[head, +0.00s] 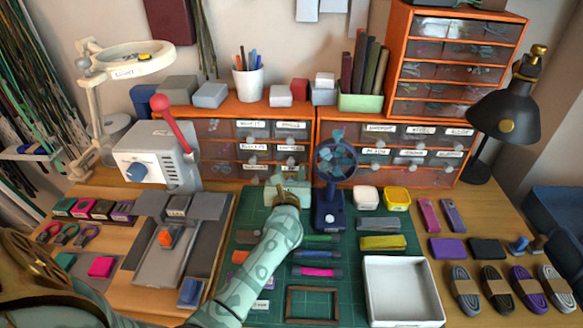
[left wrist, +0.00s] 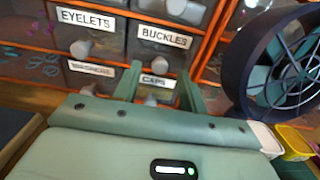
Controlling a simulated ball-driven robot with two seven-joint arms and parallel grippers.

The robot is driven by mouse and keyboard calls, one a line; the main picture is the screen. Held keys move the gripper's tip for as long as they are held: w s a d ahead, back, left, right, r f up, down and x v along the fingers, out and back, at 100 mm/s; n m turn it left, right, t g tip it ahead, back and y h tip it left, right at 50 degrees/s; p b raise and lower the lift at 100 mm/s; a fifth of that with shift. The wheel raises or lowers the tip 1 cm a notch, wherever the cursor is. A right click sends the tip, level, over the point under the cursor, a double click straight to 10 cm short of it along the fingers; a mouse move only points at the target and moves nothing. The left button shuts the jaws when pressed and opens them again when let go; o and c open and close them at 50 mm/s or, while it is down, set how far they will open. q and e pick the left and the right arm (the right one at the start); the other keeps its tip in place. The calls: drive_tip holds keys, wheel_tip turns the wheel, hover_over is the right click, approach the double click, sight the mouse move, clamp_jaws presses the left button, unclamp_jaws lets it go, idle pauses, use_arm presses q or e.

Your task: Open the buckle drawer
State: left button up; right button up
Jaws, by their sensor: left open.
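The buckle drawer (left wrist: 146,40) shows in the left wrist view as a dark, see-through front labelled BUCKLES, in an orange-framed cabinet. It looks shut, flush with its neighbours. The eyelets drawer (left wrist: 85,27) is to its left, and the caps drawer is below it. My left gripper (left wrist: 160,80) is open, its two green fingers pointing at the cabinet. In that picture the fingertips are just below the BUCKLES label, on either side of the CAPS label. I see nothing between the fingers. In the head view my left gripper (head: 285,182) is in front of the left cabinet. My right gripper is not in view.
A dark blue fan (head: 334,160) stands close to the right of my left gripper. A grey machine with a red lever (head: 150,155) stands to the left. A green cutting mat (head: 345,290) with tools, and a white tray (head: 433,290), lie in front.

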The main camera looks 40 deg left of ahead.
use_arm(q)
drive_tip(key=shift+x, duration=1.55)
clamp_jaws()
drive_tip(key=p, duration=0.2)
approach(290, 164)
drive_tip(key=shift+v, duration=1.15)
unclamp_jaws()
